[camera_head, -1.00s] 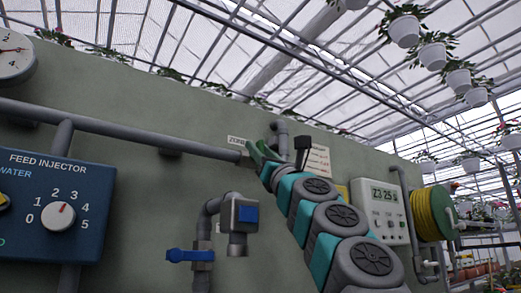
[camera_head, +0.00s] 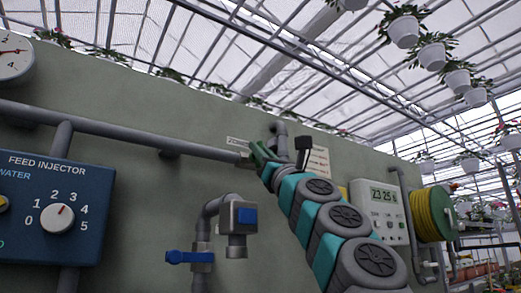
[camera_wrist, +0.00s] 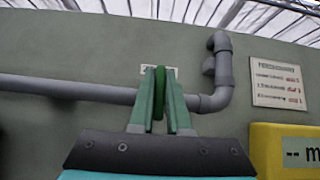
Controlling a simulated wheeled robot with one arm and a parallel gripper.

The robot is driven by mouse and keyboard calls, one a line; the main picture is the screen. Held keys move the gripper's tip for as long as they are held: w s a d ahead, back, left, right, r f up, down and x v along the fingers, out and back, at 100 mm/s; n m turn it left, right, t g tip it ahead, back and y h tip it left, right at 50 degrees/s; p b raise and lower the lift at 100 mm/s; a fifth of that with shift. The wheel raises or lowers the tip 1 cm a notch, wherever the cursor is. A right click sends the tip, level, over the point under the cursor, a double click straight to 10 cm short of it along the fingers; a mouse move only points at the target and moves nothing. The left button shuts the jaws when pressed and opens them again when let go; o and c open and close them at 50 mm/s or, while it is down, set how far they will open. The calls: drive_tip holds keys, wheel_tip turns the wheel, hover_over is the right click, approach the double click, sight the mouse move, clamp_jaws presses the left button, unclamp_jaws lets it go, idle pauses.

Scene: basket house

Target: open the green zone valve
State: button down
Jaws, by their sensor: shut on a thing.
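The green zone valve's handle (camera_wrist: 159,92) stands upright on the grey horizontal pipe in the wrist view. My gripper (camera_wrist: 162,85), with pale green fingers, is shut on this handle, one finger on each side. In the head view my gripper (camera_head: 262,153) meets the pipe at the wall, just below the small zone label (camera_head: 237,141). The fingers hide most of the valve there, and its body is also hidden behind them in the wrist view.
A blue-handled tap (camera_head: 189,257) with a grey box sits below and left of my gripper. The blue feed injector panel (camera_head: 90,190) is at left. A bent pipe (camera_wrist: 223,75), a notice (camera_wrist: 278,82) and a yellow box (camera_wrist: 285,150) are to the right.

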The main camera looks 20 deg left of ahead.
drive_tip(key=n+g+y, duration=0.1)
drive_tip(key=n, duration=0.1)
drive_tip(key=n+g+y+p, duration=0.1)
drive_tip(key=n+g, duration=0.1)
drive_tip(key=n+g+y+p, duration=0.1)
drive_tip(key=n+g, duration=0.1)
drive_tip(key=shift+w+a, duration=0.15)
drive_tip(key=shift+a, duration=0.1)
drive_tip(key=n+g+p, duration=0.4)
drive_tip(key=n+g, duration=0.1)
drive_tip(key=shift+r+y, duration=0.15)
drive_tip(key=shift+y, duration=0.15)
drive_tip(key=n+g+p, duration=0.2)
drive_tip(key=n, duration=0.1)
drive_tip(key=shift+f+n+g, duration=0.3)
drive_tip(key=shift+f, duration=0.05)
drive_tip(key=shift+f+n+g+h+p, duration=0.15)
drive_tip(key=shift+n+g+h+p, duration=0.35)
drive_tip(key=shift+n+g, duration=0.7)
drive_tip(key=c, duration=0.9)
unclamp_jaws()
drive_tip(key=shift+a, duration=0.15)
drive_tip(key=shift+d, duration=0.2)
